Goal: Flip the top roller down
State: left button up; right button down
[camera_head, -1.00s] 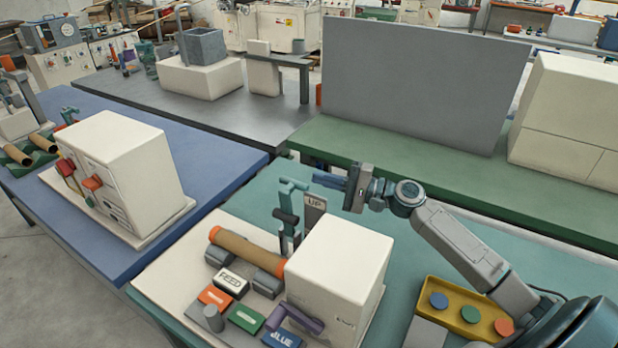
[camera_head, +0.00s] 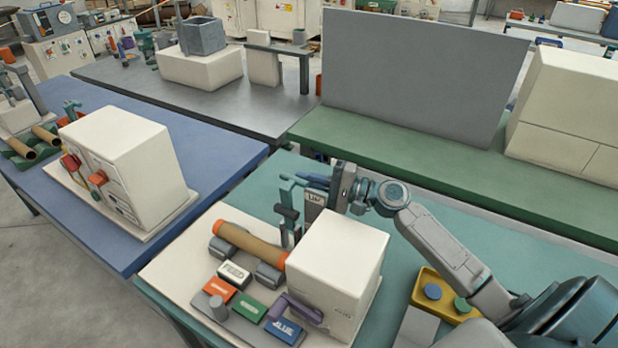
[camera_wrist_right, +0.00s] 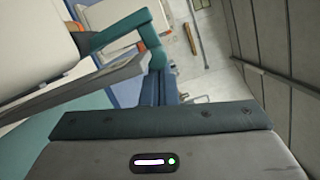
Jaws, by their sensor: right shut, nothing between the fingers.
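The winder stands on the teal table, with a brown tube (camera_head: 252,241) lying across two grey lower rollers (camera_head: 269,279). The top roller (camera_head: 287,211), a short dark cylinder, is raised on its upright teal arm (camera_head: 288,192) behind the tube's right end. The grey UP plate (camera_head: 314,203) stands beside it. My right gripper (camera_head: 312,181) is shut and empty, its tips close to the top of the teal arm; I cannot tell whether they touch. My left gripper is out of view.
A white housing (camera_head: 338,262) stands just right of the roller arm. Coloured FEED and BLUE buttons (camera_head: 284,329) sit in front. A yellow tray (camera_head: 425,294) lies to the right. A grey panel (camera_head: 420,85) stands behind on the green table.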

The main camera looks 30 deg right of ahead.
aim_at(307, 186)
jog(key=shift+s+a+r+n+g, duration=0.15)
jog(key=shift+s+a+n+g, duration=0.1)
jog(key=shift+a+n, duration=0.25)
jog(key=shift+s+a+r+n+g, duration=0.1)
jog(key=shift+s+a+n+g, duration=0.1)
jog(key=shift+a+n, duration=0.25)
jog(key=shift+s+a+r+n+h, duration=0.1)
jog(key=shift+s+a+n+h, duration=0.15)
jog(key=shift+n, duration=0.4)
jog(key=shift+s+a+r+n+h, duration=0.15)
jog(key=shift+a+n, duration=0.1)
jog(key=shift+n, duration=0.35)
jog(key=shift+d+f+b, duration=0.1)
jog(key=shift+f+b, duration=0.05)
jog(key=shift+b, duration=0.2)
